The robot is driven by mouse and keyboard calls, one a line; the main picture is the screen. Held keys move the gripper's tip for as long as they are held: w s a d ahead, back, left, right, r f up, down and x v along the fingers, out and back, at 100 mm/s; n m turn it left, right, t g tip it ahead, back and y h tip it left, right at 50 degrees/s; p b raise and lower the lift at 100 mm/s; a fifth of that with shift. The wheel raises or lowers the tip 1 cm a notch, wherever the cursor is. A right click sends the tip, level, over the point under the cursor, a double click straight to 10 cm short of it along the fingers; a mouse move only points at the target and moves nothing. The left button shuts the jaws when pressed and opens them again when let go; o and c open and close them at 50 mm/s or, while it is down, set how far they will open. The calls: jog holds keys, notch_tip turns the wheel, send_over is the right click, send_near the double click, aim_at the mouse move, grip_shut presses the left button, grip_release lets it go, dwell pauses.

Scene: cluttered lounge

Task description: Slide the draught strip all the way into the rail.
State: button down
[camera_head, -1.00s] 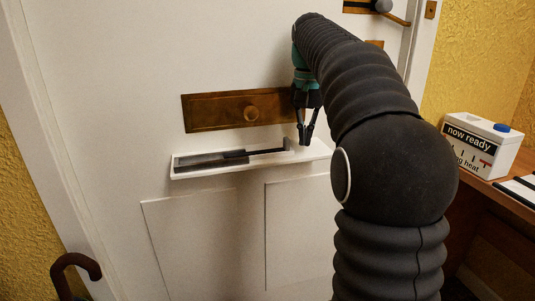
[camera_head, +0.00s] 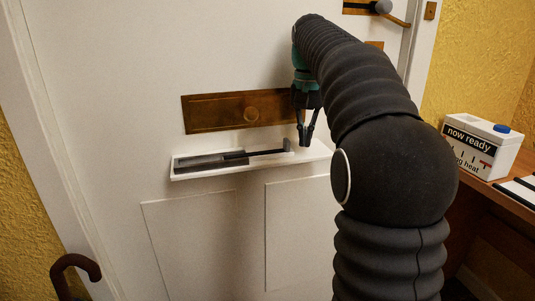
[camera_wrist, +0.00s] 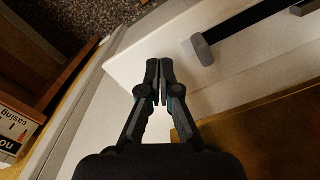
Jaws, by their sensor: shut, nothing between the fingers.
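The draught strip (camera_head: 265,152) is a thin black bar with a grey end tab. It lies on a white ledge on the door, its left part in the grey rail (camera_head: 210,161) and its right part sticking out. In the wrist view the strip (camera_wrist: 245,29) and its grey tab (camera_wrist: 203,50) lie up and right of my fingertips. My gripper (camera_head: 305,144) points down at the ledge, just right of the tab. In the wrist view my gripper (camera_wrist: 160,68) is shut and empty, its fingers apart from the tab. The rail's inside is hard to make out.
A brass letter plate (camera_head: 215,112) with a round knob is just above the ledge (camera_head: 318,152). A white box (camera_head: 484,145) reading "now ready" stands on a wooden desk at right. A curved brown handle (camera_head: 75,264) is at lower left.

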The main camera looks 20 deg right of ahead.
aim_at(264, 153)
jog(key=shift+a, duration=0.15)
jog(key=shift+a, duration=0.35)
jog(key=shift+a+p, duration=1)
jog(key=shift+a, duration=4.35)
jog(key=shift+d, duration=0.1)
jog(key=shift+d+p, duration=0.35)
jog(key=shift+d, duration=0.35)
jog(key=shift+r+p, duration=1.1)
jog(key=shift+r, duration=2.4)
jog(key=shift+s, duration=0.1)
